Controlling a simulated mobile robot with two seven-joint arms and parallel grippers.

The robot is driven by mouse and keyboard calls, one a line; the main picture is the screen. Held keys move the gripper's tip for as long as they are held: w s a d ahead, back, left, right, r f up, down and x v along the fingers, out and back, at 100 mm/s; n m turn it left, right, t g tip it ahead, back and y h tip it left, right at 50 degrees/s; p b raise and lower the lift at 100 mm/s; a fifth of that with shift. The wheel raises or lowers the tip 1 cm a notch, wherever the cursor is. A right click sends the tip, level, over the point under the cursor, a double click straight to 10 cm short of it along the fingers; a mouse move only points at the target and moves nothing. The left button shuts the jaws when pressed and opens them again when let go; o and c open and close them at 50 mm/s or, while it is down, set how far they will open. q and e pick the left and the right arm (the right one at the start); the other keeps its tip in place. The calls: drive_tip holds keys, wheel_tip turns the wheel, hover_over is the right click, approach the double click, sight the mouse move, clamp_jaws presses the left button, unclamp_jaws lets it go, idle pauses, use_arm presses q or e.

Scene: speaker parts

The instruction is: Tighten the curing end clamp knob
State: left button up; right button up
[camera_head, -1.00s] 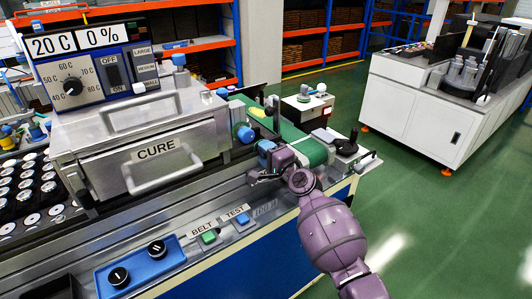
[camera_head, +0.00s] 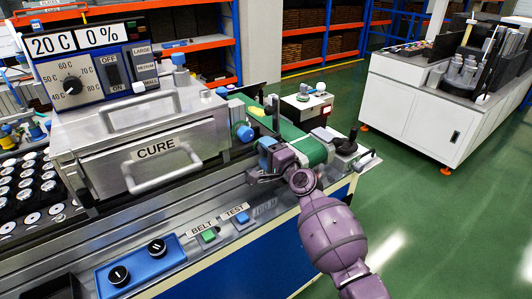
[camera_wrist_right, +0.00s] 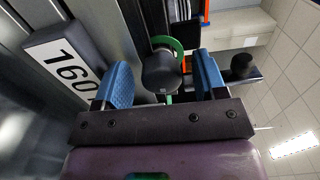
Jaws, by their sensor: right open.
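A dark round knob (camera_wrist_right: 162,72) sits between the two blue fingers of my right gripper (camera_wrist_right: 163,80) in the right wrist view. The fingers stand apart on either side of it with visible gaps. In the head view my right gripper (camera_head: 265,160) is at the front edge of the line, beside the green belt, and its hand hides that knob. A blue knob (camera_head: 243,132) is on the right side of the CURE box (camera_head: 160,150), to the left of and above the gripper. I cannot tell for certain which knob is the curing end clamp knob. My left gripper is not in view.
A second dark knob (camera_wrist_right: 243,65) is right of the fingers in the wrist view. A plate marked 160 (camera_wrist_right: 68,70) is at the left. The green belt (camera_head: 310,148) runs behind my gripper. BELT and TEST buttons (camera_head: 209,236) are on the front panel.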

drive_tip(key=p+v, duration=0.1)
drive_tip(key=v, duration=0.9)
drive_tip(key=shift+s, duration=0.2)
drive_tip(key=shift+d, duration=0.1)
drive_tip(key=s+d+f+n+t+h, duration=0.1)
drive_tip(key=s+d+f+n+h, duration=0.55)
drive_tip(key=s+d+n, duration=0.4)
drive_tip(key=s+d+f+g+h, duration=0.1)
drive_tip(key=s+d+f, duration=0.3)
drive_tip(key=s, duration=0.3)
drive_tip(key=s+d+f+n+g+h, duration=0.1)
drive_tip(key=s+d+f+h, duration=0.1)
drive_tip(key=s+f, duration=0.3)
drive_tip(key=s+d+f+g+h, duration=0.1)
drive_tip(key=s+d+f+g, duration=0.1)
drive_tip(key=s+d+f, duration=0.3)
drive_tip(key=shift+s+d+f, duration=0.3)
drive_tip(key=shift+s+f, duration=0.05)
drive_tip(key=shift+s, duration=1.9)
